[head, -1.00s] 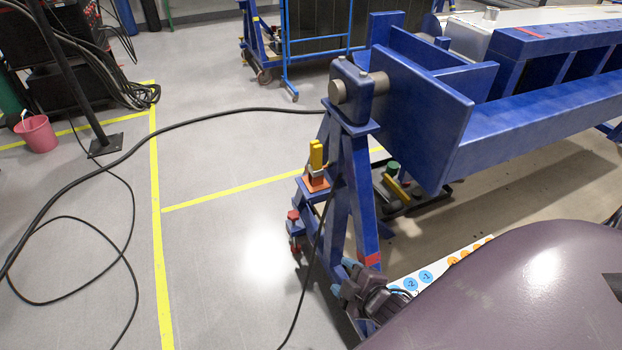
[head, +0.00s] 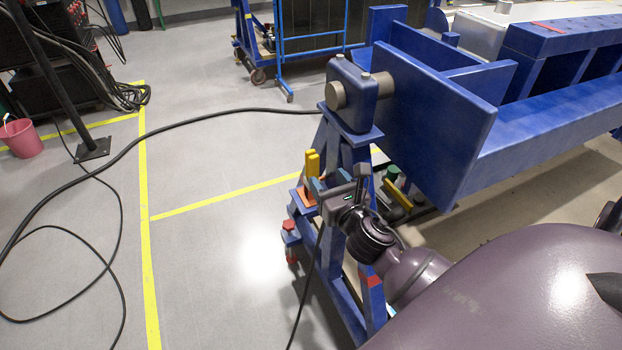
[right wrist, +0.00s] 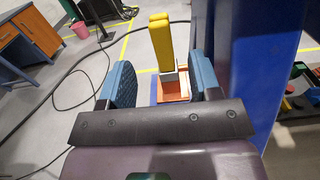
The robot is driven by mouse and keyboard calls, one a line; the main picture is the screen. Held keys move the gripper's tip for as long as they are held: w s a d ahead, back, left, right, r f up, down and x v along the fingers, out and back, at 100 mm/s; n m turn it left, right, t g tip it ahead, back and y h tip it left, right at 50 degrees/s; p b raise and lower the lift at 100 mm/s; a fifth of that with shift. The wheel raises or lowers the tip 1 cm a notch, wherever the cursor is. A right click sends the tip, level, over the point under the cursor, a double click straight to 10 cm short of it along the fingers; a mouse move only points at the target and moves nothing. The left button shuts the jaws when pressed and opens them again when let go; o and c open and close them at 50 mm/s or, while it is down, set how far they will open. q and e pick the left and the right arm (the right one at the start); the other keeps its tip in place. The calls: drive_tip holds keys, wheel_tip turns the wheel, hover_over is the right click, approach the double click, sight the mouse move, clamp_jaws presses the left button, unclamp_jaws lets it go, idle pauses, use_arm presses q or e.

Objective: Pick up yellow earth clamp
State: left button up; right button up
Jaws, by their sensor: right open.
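The yellow earth clamp (head: 312,163) stands upright on an orange block (head: 308,195) at the side of the blue jig stand. In the right wrist view the clamp (right wrist: 161,42) rises from the orange holder (right wrist: 175,88), ahead of and between my fingers. My right gripper (head: 328,183) is at the clamp, open, its two blue-padded fingers (right wrist: 160,82) apart. The fingertips do not appear to touch the clamp. In the head view the gripper hides part of the clamp's lower end and the holder. My left gripper is in neither view.
The blue jig stand (head: 345,135) and beam rise close to the right of my gripper. A black cable (head: 220,112) runs across the floor to the stand.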

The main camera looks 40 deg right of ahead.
sight(309, 154)
drive_tip(key=x, duration=0.5)
drive_tip(key=shift+w+d, duration=0.1)
drive_tip(key=shift+w, duration=0.3)
drive_tip(key=b+x, duration=0.1)
drive_tip(key=x, duration=0.3)
drive_tip(key=shift+f, duration=0.2)
drive_tip(key=shift+w+d+r, duration=0.1)
drive_tip(key=shift+w, duration=0.4)
clamp_jaws()
